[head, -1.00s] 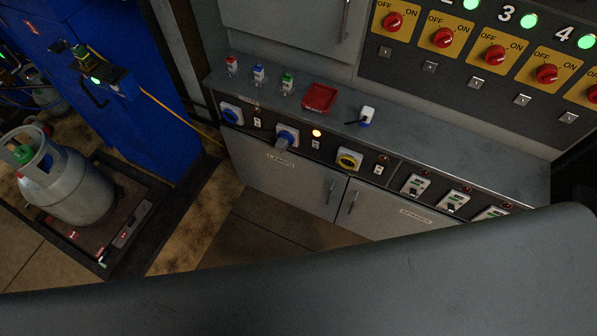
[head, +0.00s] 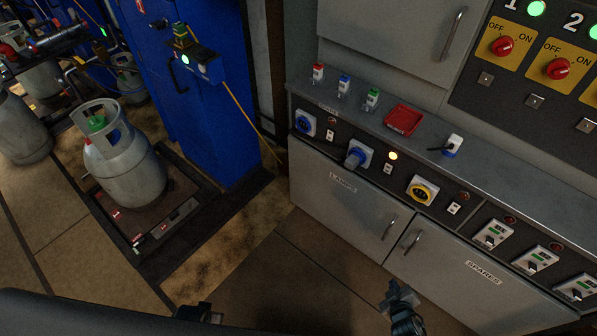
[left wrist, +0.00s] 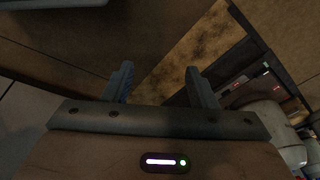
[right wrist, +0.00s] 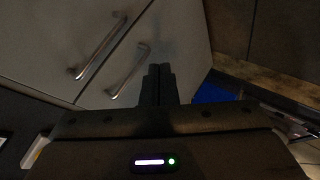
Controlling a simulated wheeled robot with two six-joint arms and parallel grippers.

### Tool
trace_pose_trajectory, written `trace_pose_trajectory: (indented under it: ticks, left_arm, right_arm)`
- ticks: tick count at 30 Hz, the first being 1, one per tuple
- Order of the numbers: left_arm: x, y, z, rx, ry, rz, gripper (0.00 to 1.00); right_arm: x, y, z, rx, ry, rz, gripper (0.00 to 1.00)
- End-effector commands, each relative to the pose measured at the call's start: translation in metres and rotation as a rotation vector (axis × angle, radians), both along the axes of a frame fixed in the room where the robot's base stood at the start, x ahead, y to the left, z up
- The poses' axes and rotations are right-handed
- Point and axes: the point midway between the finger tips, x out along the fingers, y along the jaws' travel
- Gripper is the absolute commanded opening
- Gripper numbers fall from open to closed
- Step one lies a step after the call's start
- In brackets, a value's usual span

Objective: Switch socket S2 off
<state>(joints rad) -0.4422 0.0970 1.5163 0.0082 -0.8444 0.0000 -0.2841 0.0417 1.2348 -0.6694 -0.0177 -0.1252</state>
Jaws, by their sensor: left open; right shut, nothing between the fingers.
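Three sockets sit in a row on the dark panel under the bench top: a blue one (head: 305,123), a middle one with a blue-grey plug or cap (head: 357,155), and a yellow one (head: 422,190). Each has a small white rocker switch to its right; the middle socket's switch (head: 387,168) has a lit amber lamp (head: 392,155) above it. I cannot read which is labelled S2, nor the rocker positions. My right gripper (head: 400,297) is shut and empty, low in front of the cabinet doors, well below the sockets. My left gripper (left wrist: 160,82) is open and empty over the floor.
Below are grey cabinet doors with handles (head: 390,227). The bench holds small plugs (head: 344,86), a red tray (head: 403,120) and a white-blue item (head: 453,146). A gas cylinder (head: 128,165) stands on a scale at left beside a blue cabinet (head: 215,120). Floor between is clear.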

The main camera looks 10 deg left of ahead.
Motion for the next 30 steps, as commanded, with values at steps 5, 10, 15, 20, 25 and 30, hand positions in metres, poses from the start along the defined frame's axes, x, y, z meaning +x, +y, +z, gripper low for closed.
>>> trace_pose_trajectory:
  ticks: [5, 10, 15, 20, 25, 30]
  left_arm:
    - [0.024, -0.008, 0.032, -0.002, -0.039, -0.009, 0.52]
    - [0.034, -0.015, 0.075, -0.005, -0.071, -0.018, 0.52]
    - [0.031, -0.023, 0.120, -0.007, -0.100, -0.028, 0.52]
    - [0.022, -0.028, 0.156, -0.009, -0.121, -0.036, 0.52]
    - [0.014, -0.031, 0.180, -0.009, -0.135, -0.042, 0.52]
    - [0.011, -0.032, 0.188, -0.009, -0.137, -0.043, 0.52]
  right_arm:
    - [0.055, 0.016, 0.042, -0.147, -0.203, 0.139, 0.00]
    - [0.091, 0.032, 0.095, -0.307, -0.386, 0.252, 0.00]
    - [0.111, 0.047, 0.149, -0.481, -0.553, 0.341, 0.00]
    - [0.117, 0.057, 0.190, -0.623, -0.667, 0.394, 0.00]
    - [0.118, 0.063, 0.216, -0.715, -0.731, 0.421, 0.00]
    - [0.118, 0.064, 0.224, -0.741, -0.747, 0.429, 0.00]
